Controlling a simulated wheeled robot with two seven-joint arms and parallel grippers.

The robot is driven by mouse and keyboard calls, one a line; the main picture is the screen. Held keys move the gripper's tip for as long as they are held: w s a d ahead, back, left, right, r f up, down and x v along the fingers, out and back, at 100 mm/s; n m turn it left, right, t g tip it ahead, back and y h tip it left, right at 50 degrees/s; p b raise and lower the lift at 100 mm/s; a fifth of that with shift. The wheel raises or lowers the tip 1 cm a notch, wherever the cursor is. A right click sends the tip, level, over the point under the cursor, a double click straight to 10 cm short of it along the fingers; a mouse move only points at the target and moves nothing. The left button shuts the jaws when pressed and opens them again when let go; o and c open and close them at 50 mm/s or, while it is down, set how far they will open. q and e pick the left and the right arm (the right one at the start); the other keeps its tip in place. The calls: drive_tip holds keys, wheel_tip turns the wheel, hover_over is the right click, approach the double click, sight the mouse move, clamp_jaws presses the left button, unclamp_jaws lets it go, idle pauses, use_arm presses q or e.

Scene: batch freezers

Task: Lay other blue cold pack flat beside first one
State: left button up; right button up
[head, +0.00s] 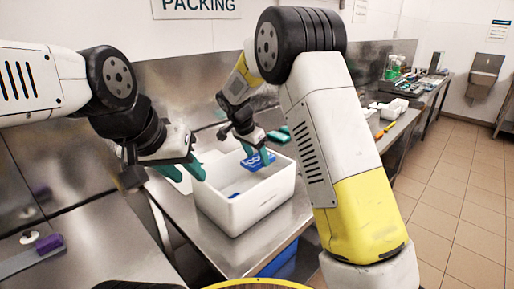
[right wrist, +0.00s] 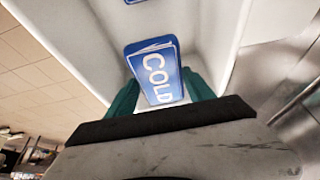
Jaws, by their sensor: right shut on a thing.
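A white open box (head: 232,211) stands on the steel table. One blue cold pack (head: 234,195) is low inside it, mostly hidden by the near wall; a blue edge (right wrist: 134,2) shows at the top of the right wrist view. My right gripper (head: 256,154) is over the box, its green fingers shut on the other blue cold pack (head: 259,161). In the right wrist view this held pack (right wrist: 157,72) shows its "COLD" lettering and looks tilted, above the box floor. My left gripper (head: 184,174) is at the box's left side, fingers apart and empty.
The steel table (head: 222,258) has bare room in front of the box. A blue bin (head: 281,262) is below the table. A purple-handled tool (head: 48,244) lies on the left surface. Another bench (head: 414,103) with assorted items runs along the back right wall.

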drive_tip(key=shift+f, duration=5.8)
drive_tip(key=o, duration=1.9)
drive_tip(key=shift+r, duration=0.1)
drive_tip(key=shift+r, duration=8.5)
